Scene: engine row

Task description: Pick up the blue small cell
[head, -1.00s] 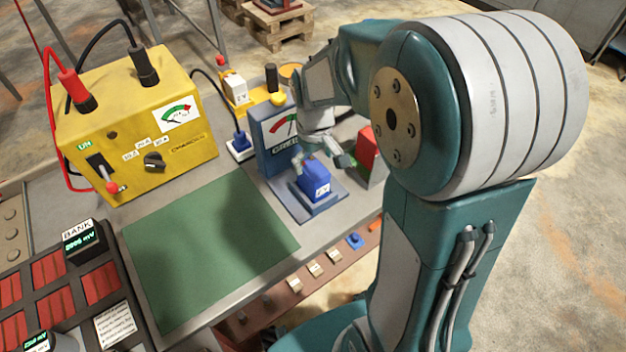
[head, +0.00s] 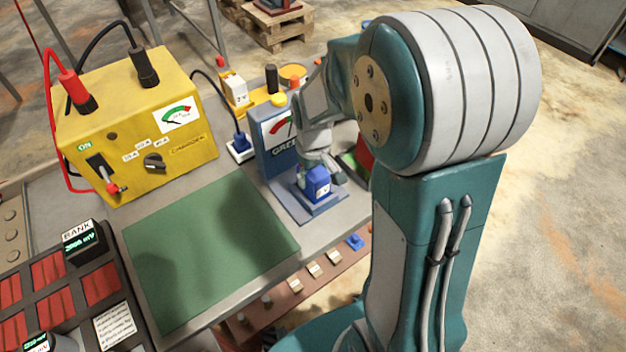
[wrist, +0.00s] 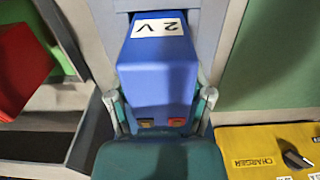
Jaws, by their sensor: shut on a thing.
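The blue small cell (head: 318,184) stands on the base plate of a blue-grey gauge stand (head: 268,137). In the wrist view the cell (wrist: 158,72) fills the middle, with a white "2 V" label and two small contacts at its near end. My gripper (head: 320,168) is over the cell from above. In the wrist view my gripper's fingers (wrist: 161,97) lie along both sides of the cell and are shut on it. Whether the cell is clear of the plate cannot be told.
A red block (head: 365,155) stands just right of the stand, partly behind my arm. A yellow charger (head: 130,120) stands at the left. A green mat (head: 205,250) lies bare in front. The dark bank (head: 65,300) is at lower left. A rail of small cells (head: 300,280) runs along the edge.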

